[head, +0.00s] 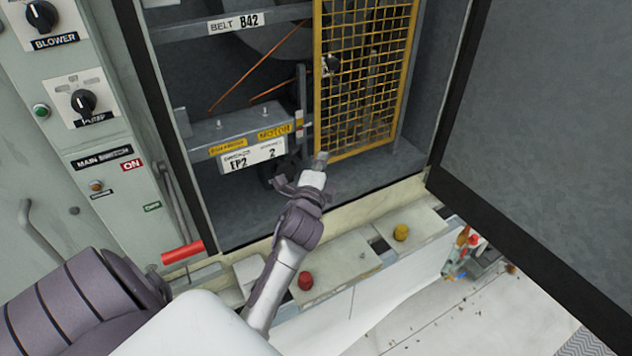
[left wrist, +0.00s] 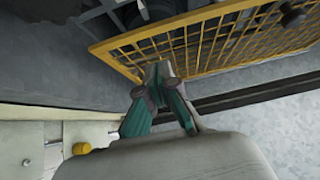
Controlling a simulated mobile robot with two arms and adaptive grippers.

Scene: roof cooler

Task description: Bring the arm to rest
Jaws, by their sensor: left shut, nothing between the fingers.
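My left arm reaches forward from the bottom of the head view into the front of an open cabinet. My left gripper (head: 320,160) is at the lower left corner of the yellow mesh guard (head: 365,75). In the left wrist view my left gripper (left wrist: 160,72) is shut and empty, with its tips in front of the lower edge of the mesh guard (left wrist: 205,45). I cannot tell whether the tips touch the guard. My right gripper does not show in either view.
A control panel with a blower knob (head: 42,15) stands at the left. A red handle (head: 183,252) juts out below it. An open dark door (head: 545,130) fills the right. Red (head: 305,281) and yellow (head: 401,232) knobs sit on the ledge below the cabinet.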

